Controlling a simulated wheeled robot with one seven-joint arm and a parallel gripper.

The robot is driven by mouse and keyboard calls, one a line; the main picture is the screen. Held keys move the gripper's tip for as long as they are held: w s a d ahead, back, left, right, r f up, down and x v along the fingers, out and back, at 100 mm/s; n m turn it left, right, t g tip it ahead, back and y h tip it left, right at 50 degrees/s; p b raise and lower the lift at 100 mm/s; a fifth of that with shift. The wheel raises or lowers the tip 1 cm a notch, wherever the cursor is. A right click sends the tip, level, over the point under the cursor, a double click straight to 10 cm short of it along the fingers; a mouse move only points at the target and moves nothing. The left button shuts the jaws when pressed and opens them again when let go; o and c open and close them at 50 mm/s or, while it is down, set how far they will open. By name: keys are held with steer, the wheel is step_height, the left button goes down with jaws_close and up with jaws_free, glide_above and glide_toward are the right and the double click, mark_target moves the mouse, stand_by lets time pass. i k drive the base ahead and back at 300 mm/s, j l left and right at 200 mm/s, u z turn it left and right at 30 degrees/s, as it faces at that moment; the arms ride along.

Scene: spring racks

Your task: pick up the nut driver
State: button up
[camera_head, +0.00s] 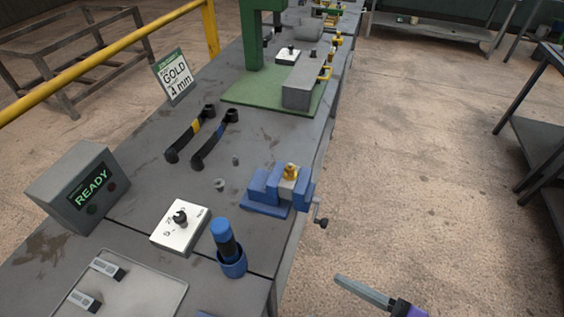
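The nut driver (222,236) appears to be the upright tool with a blue top and dark shaft near the front right edge of the grey bench. It stands in a blue cup-like holder (232,266), which hides its lower end. Part of my gripper (367,293) seems to show at the bottom right, as a grey finger-like piece with dark and purple parts behind it. It is off the bench, to the right of the nut driver and apart from it. The rest is cut off by the frame, so its opening cannot be judged.
A blue vise (266,187) with a crank sits behind the nut driver. A white switch box (165,229) and a tray (150,292) lie to its left. Two dark banded tools (212,142) lie further back. The floor right of the bench is clear.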

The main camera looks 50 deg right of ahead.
mark_target(222, 234)
steer(key=k+j, duration=0.1)
steer(key=j, duration=0.25)
steer(key=k+j, duration=0.15)
steer(key=j, duration=0.2)
steer(key=k+j, duration=0.1)
steer(key=j, duration=0.2)
steer(key=k+j, duration=0.1)
steer(key=j, duration=0.25)
